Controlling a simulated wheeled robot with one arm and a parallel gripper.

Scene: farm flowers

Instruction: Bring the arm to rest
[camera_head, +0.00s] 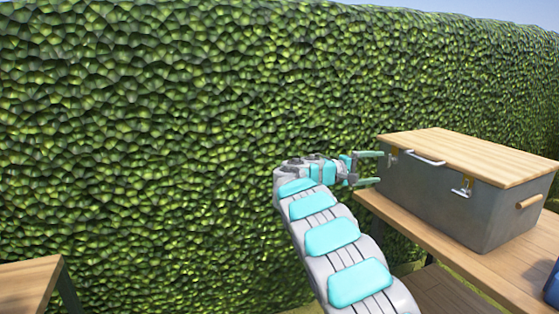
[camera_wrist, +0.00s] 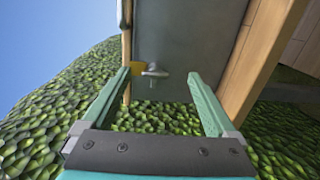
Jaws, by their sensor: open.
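My gripper (camera_head: 374,168) is at the end of my arm, which reaches up and forward in the head view. Its green fingers are open and point right, toward the left end of a grey box with a wooden lid. In the wrist view my gripper (camera_wrist: 160,88) shows two green fingers spread apart with nothing held between them. Past them are the grey box wall and a small metal latch (camera_wrist: 154,74). The fingers look close to the box; I cannot tell whether they touch it.
The grey box (camera_head: 440,202) stands shut on a wooden table (camera_head: 510,275) at the right, with latches and handles. Another wooden surface (camera_head: 28,280) is at the lower left. A tall green hedge (camera_head: 150,130) fills the back. A blue object (camera_head: 552,285) shows at the right edge.

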